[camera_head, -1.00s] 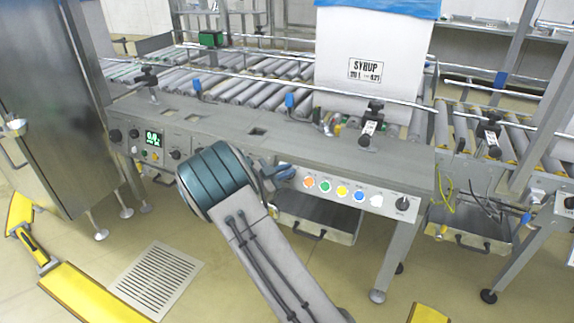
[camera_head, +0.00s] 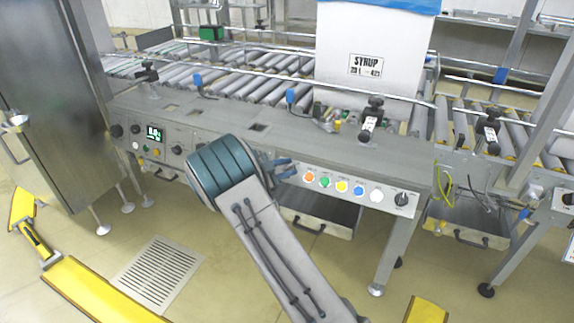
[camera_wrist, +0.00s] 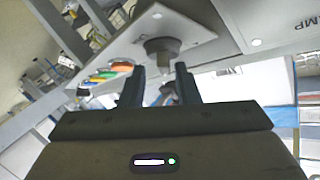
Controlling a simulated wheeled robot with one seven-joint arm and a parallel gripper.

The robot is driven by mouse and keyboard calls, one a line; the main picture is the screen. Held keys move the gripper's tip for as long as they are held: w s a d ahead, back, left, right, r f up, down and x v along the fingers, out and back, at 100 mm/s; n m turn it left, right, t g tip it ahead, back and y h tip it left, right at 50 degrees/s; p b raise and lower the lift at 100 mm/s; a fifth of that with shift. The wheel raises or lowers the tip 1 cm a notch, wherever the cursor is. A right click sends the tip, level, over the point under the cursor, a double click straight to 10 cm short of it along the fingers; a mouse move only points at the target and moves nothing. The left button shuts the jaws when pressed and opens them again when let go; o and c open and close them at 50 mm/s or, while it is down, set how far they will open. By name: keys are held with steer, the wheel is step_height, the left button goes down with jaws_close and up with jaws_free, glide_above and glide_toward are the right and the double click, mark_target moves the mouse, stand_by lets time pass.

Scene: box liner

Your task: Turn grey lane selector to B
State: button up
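A grey round knob (camera_wrist: 163,48), which looks like the lane selector, sits on a pale panel (camera_wrist: 185,30) in the wrist view. My gripper (camera_wrist: 160,76) is open, its two dark fingers pointing at the knob. The knob lies just beyond the fingertips, roughly between them; I cannot tell whether they touch it. No lane letters are readable.
Green (camera_head: 325,181), yellow (camera_head: 342,186), blue (camera_head: 358,190) and white (camera_head: 376,195) buttons and a black rotary knob (camera_head: 401,199) line the panel to the right. A syrup box (camera_head: 340,95) stands on the roller conveyor (camera_head: 262,90). A drawer (camera_head: 318,215) is below.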

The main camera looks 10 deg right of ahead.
steer(key=shift+w+d, duration=0.1)
steer(key=shift+w, duration=0.15)
steer(key=shift+s+a+r, duration=0.15)
steer(key=shift+a, duration=0.35)
steer(key=p+v, duration=0.3)
steer(key=v, duration=0.9)
steer(key=shift+s+a, duration=0.25)
steer(key=shift+a, duration=0.05)
steer(key=shift+r, duration=0.15)
